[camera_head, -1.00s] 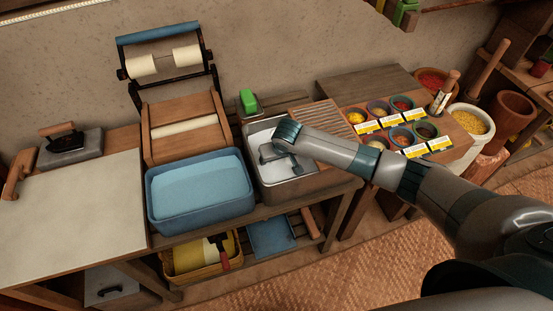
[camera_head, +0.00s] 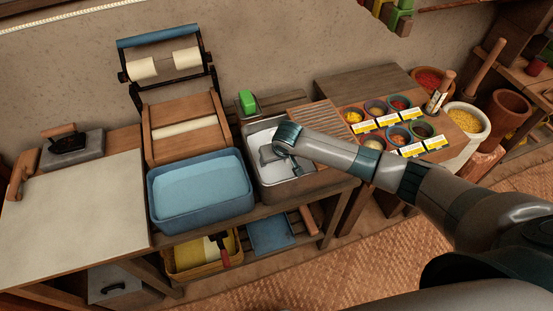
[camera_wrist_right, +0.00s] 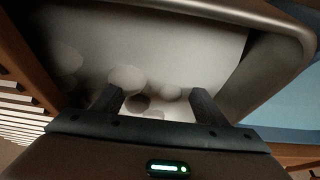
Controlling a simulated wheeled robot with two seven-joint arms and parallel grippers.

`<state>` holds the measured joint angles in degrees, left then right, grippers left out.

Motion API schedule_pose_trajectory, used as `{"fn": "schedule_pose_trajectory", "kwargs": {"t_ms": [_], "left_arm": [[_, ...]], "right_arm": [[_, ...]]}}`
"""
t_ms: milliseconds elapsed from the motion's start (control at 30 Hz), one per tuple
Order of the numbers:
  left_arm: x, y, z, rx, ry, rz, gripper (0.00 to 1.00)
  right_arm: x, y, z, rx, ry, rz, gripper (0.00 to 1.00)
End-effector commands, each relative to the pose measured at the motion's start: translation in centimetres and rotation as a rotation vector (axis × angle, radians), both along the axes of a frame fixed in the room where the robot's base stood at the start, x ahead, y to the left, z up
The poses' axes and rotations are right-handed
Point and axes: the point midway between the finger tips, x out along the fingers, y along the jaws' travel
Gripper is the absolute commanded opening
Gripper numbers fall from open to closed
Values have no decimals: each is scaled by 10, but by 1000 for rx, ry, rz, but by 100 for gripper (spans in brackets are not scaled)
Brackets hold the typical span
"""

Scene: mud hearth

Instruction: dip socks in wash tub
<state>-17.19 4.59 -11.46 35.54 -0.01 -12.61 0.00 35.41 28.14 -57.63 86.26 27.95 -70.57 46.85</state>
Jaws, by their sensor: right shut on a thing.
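The metal wash tub (camera_head: 308,187) stands on the bench right of the blue basin, with pale, sudsy water in it. Its rim (camera_wrist_right: 275,14) also shows in the right wrist view. My right gripper (camera_head: 270,156) reaches down inside the tub. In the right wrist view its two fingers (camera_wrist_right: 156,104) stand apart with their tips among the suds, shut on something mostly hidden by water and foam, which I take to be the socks. Only a dark patch shows between the fingers. No sock shows clearly in either view. My left gripper is out of view.
A ribbed washboard (camera_head: 318,120) stands at the tub's right. A blue basin (camera_head: 202,218) stands close at its left and a green block (camera_head: 248,101) behind it. Colour bowls (camera_head: 374,143) sit further right. A bare pale board (camera_head: 70,200) lies at the left.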

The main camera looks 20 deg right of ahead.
Motion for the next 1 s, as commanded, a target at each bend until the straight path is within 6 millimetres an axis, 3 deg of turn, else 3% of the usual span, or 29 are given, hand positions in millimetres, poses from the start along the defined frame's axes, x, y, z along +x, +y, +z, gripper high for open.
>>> {"fn": "schedule_pose_trajectory", "kwargs": {"t_ms": [600, 1000], "left_arm": [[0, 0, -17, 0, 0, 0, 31], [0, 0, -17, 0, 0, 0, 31]], "right_arm": [[23, 1, -11, 0, -2, 0, 50], [25, 1, -11, 1, -2, 0, 50]]}}
